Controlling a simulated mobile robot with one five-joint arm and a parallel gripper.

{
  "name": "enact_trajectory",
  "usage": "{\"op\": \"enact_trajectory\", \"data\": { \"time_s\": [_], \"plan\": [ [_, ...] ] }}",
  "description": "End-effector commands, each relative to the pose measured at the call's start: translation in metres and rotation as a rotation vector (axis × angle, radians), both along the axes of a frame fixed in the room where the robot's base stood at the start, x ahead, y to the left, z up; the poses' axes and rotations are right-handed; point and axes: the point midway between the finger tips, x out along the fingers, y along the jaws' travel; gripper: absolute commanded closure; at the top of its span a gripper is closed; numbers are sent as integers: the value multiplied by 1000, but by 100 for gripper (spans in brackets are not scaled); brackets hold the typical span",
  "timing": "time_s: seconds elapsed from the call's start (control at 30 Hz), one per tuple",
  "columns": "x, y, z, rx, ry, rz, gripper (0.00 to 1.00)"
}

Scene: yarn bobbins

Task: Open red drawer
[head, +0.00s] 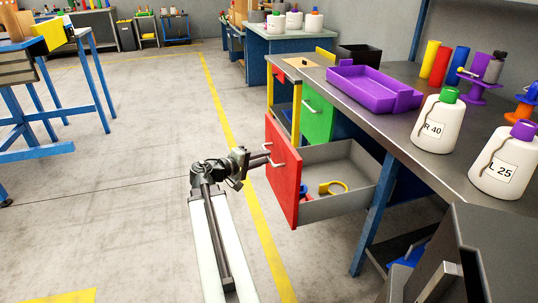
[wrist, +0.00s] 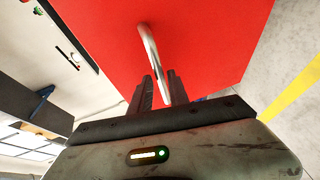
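The red drawer (head: 284,180) is pulled well out from under the workbench; its grey inside shows in the head view, holding a yellow ring-shaped thing and small blue and red items. Its red front also fills much of the wrist view (wrist: 205,45). A pale bar handle (head: 272,150) is fixed to the front and also shows in the wrist view (wrist: 149,50). My gripper (head: 262,157) is at the handle. In the wrist view its two fingers (wrist: 160,90) are close on either side of the handle, which passes between them.
A green drawer (head: 317,117) is beyond the red one. The workbench (head: 395,120) carries a purple tray (head: 372,88), white bottles (head: 439,126) and coloured spools. A blue-legged table (head: 88,75) stands at left. The grey floor (head: 130,190) between is clear.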

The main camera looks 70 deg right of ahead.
Motion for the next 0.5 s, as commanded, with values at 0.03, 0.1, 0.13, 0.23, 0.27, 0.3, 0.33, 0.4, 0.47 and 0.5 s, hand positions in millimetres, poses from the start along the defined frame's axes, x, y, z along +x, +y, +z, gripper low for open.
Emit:
{"op": "enact_trajectory", "data": {
  "time_s": [0.03,0.1,0.13,0.23,0.27,0.3,0.33,0.4,0.47,0.5],
  "plan": [
    [5,11,5,0,0,3,78],
    [12,22,7,0,1,4,78],
    [14,26,8,-1,1,3,78],
    [20,37,10,-1,1,3,78],
    [21,39,10,-1,1,2,78],
    [21,41,10,-1,1,1,78],
    [22,42,10,-1,1,1,78],
    [23,43,10,-1,0,1,78],
    [22,42,10,-1,1,-1,78],
    [22,42,9,-1,1,-1,78]
  ]
}}
